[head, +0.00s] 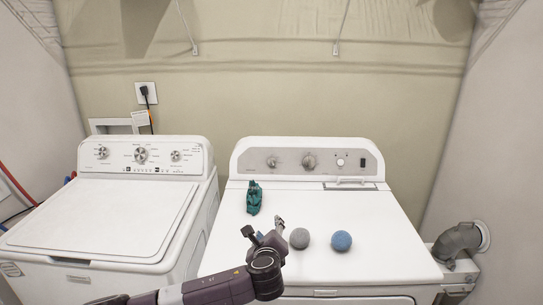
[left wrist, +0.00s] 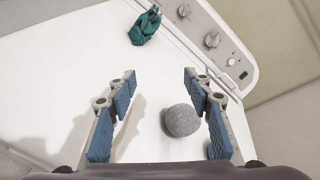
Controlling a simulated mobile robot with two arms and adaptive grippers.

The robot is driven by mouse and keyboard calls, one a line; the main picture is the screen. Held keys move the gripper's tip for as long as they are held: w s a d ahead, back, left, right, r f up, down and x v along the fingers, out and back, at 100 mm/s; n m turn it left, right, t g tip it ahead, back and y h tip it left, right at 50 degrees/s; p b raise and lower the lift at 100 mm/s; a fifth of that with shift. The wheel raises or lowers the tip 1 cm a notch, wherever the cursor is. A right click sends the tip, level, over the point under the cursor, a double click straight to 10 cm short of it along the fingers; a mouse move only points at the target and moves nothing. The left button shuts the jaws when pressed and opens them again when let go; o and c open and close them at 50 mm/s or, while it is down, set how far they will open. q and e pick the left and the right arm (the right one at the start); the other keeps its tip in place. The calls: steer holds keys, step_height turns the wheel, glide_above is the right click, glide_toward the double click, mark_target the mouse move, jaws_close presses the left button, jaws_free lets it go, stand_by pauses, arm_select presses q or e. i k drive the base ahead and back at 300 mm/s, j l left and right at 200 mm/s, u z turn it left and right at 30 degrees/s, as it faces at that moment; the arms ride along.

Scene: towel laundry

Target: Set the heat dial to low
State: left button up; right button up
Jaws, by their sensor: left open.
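The markings are too small to read, so I cannot tell which is the heat dial or where either points. In the left wrist view the left dial (left wrist: 184,11) and middle dial (left wrist: 212,40) show beyond my fingers. My left gripper (head: 264,228) is open and empty above the front of the dryer top, short of the panel and apart from the dials. It also shows in the left wrist view (left wrist: 160,74). My right gripper is out of view.
On the dryer top are a crumpled teal cloth (head: 254,198), a grey ball (head: 299,238) and a blue ball (head: 341,241). A small round knob (head: 340,162) and black switch (head: 362,162) sit right of the dials. A washer (head: 95,215) stands left.

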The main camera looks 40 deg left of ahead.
mark_target(272, 161)
steer(key=i+j, duration=0.45)
steer(key=j, duration=0.15)
steer(key=i+j, duration=0.45)
steer(key=j, duration=0.15)
